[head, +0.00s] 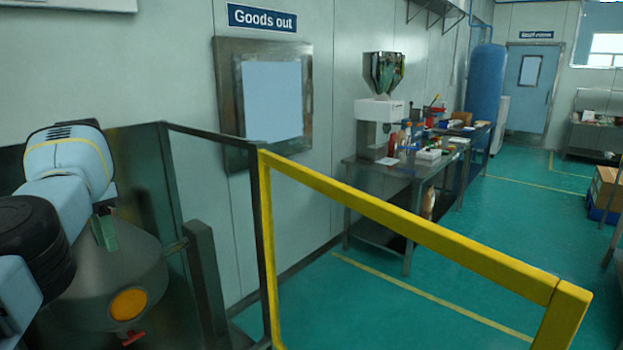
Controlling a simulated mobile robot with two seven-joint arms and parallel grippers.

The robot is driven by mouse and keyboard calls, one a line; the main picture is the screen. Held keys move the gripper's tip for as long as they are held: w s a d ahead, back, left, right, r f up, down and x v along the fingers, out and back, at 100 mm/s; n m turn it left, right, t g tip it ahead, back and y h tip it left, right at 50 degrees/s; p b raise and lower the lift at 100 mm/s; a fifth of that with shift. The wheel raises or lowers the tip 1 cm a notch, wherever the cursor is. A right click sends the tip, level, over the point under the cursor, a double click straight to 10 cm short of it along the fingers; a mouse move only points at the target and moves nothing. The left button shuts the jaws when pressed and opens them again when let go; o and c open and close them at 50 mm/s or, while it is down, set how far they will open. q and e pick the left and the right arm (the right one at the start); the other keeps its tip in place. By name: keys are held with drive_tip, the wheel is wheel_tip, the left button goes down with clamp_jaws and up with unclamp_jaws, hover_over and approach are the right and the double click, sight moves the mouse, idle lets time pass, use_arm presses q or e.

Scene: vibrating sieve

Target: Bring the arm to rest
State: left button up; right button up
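My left arm comes in from the left, with pale blue links and a black joint. Its white and pale blue wrist end is raised over a dark grey drum-shaped machine (105,275). My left gripper (104,228) shows only as a small grey-green part below the wrist, in front of the drum. Its fingers cannot be made out, so I cannot tell whether it is open or holds anything. I cannot tell whether it touches the drum. The drum has an orange round spot (128,303) and a red part (132,338) low on its side. My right gripper is out of view.
A yellow guard rail (410,228) crosses in front, joined to dark railing (212,147) beside the machine. Beyond it, a steel bench (392,173) carries a hopper machine (379,110). A wall hatch (271,100) hangs under a "Goods out" sign (262,18). Green floor lies open at right.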

use_arm(q)
drive_tip(key=s+a+f+n+t+y, duration=0.1)
drive_tip(key=s+a+f+n+y, duration=0.2)
drive_tip(key=a+f, duration=0.65)
drive_tip(key=s+a+f+n+t+y, duration=0.1)
drive_tip(key=s+a+f+y, duration=0.4)
drive_tip(key=f, duration=1)
drive_tip(key=s+a+f+n+t+y, duration=0.1)
drive_tip(key=s+a+f+n, duration=0.35)
drive_tip(key=f, duration=0.75)
drive_tip(key=s+d+f+m+t+h, duration=0.1)
drive_tip(key=s+d+f+m+t, duration=0.3)
drive_tip(key=d, duration=0.4)
drive_tip(key=s+d+f+m+t+h, duration=0.1)
drive_tip(key=s+d+f+t+h, duration=0.15)
drive_tip(key=s+d+f, duration=0.5)
drive_tip(key=s+d+h, duration=0.2)
drive_tip(key=s+d, duration=0.2)
drive_tip(key=d, duration=0.3)
drive_tip(key=s+d+r+n+t+h, duration=0.1)
drive_tip(key=s+d, duration=0.3)
drive_tip(key=d, duration=0.4)
drive_tip(key=s+d+r+h, duration=0.1)
drive_tip(key=s+d+h, duration=0.2)
drive_tip(key=d, duration=0.4)
drive_tip(key=shift+s+d+t, duration=0.35)
drive_tip(key=shift+s+d, duration=0.05)
drive_tip(key=shift+s, duration=0.45)
